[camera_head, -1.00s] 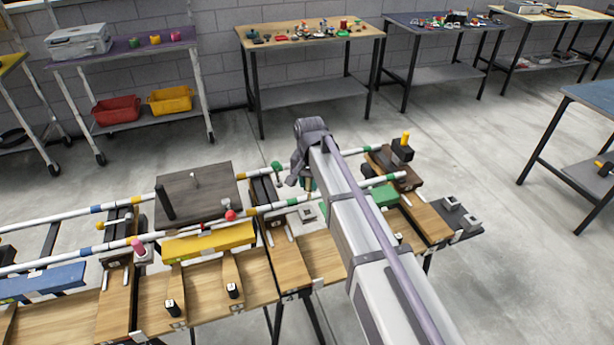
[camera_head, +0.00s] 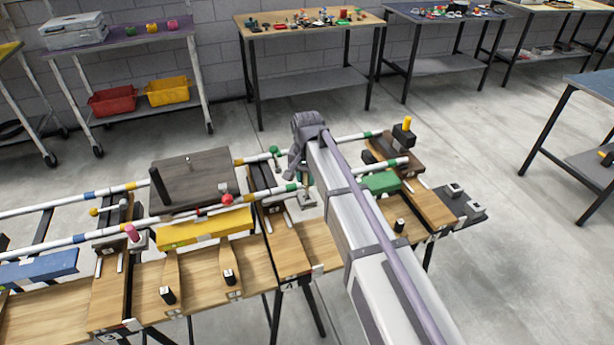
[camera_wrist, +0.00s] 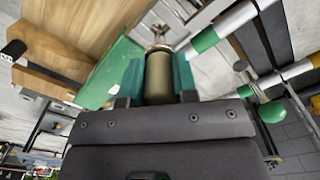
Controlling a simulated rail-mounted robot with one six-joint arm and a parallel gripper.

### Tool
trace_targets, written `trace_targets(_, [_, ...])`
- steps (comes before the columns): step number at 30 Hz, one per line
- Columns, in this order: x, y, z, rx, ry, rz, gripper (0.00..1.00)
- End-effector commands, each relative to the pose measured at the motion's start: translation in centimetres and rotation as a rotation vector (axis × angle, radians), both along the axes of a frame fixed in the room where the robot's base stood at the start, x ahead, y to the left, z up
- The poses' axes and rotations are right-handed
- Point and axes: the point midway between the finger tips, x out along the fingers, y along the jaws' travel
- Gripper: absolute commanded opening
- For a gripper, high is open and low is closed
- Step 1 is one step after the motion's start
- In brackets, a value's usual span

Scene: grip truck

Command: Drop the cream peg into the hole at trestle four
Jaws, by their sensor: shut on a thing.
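The cream peg (camera_wrist: 158,78) is a short tan cylinder in the wrist view, held between the teal fingers of my gripper (camera_wrist: 159,82). In the head view my gripper (camera_head: 302,180) hangs beside the green-banded rail, near a small grey block (camera_head: 307,198) behind the board labelled 4 (camera_head: 291,283). The peg is mostly hidden there by my arm and fingers. A pale metal piece (camera_wrist: 158,46) shows just past the peg's far end in the wrist view. I cannot tell whether the peg touches it or sits in the hole.
Two white rails with coloured bands run along the bench, one carrying a red knob (camera_head: 227,199). A green block (camera_head: 381,182) lies right of my gripper, and a yellow block (camera_head: 205,230) and dark box (camera_head: 195,185) lie left. Black-tipped wooden levers stand in front.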

Motion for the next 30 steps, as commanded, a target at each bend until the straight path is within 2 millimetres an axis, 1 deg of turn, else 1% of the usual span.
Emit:
trace_targets(1, [0.0,0.0,-0.7,0.000,0.000,0.000,0.01])
trace_targets(18, [0.0,0.0,-4.4,0.000,0.000,0.000,0.01])
trace_targets(23, [0.0,0.0,-4.9,0.000,0.000,0.000,0.01])
trace_targets(30, [0.0,0.0,-4.9,0.000,0.000,0.000,0.01])
